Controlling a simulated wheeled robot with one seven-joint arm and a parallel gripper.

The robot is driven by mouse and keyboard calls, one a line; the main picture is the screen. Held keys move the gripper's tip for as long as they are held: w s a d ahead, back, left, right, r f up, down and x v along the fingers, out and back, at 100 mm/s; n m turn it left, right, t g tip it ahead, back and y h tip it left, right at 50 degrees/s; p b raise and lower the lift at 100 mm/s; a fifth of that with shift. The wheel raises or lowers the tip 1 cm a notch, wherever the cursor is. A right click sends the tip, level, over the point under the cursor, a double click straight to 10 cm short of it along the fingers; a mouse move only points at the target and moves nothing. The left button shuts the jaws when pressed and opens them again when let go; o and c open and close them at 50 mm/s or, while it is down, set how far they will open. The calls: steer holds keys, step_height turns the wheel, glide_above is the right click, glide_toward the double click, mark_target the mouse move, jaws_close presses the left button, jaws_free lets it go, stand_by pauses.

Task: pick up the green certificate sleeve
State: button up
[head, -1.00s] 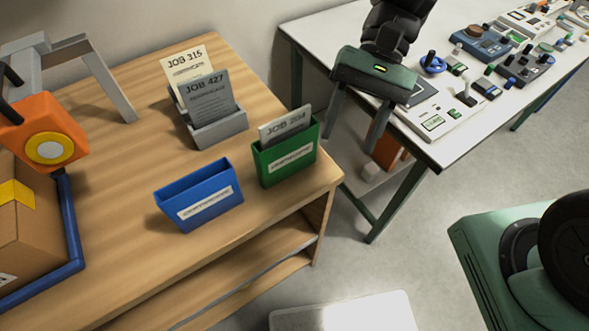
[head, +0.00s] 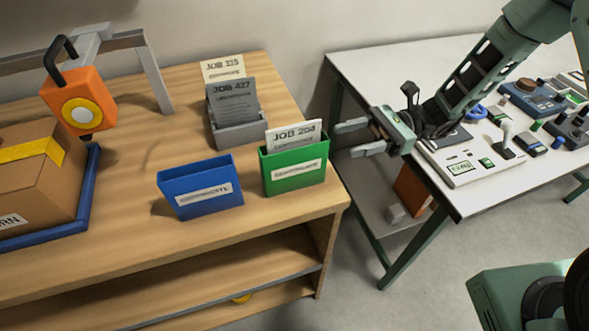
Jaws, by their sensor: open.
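The green certificate sleeve (head: 297,173) stands upright near the right front corner of the wooden table. A white card marked JOB 204 (head: 293,135) sticks out of its top. My gripper (head: 343,139) is open and empty, to the right of the green sleeve and apart from it. Its two fingers point left toward the sleeve's upper part. Nothing hides the front of the sleeve.
An empty-looking blue sleeve (head: 201,190) stands left of the green one. A grey holder (head: 241,136) with two job cards is behind. A cardboard box (head: 37,180) and orange hanging scale (head: 78,100) are at left. A white table (head: 350,65) with several instruments is at right.

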mark_target(302, 153)
steer(key=p+x, duration=0.3)
steer(key=x, duration=0.8)
steer(key=shift+s+a+f, duration=0.1)
steer(key=shift+s+f, duration=0.05)
jaws_close()
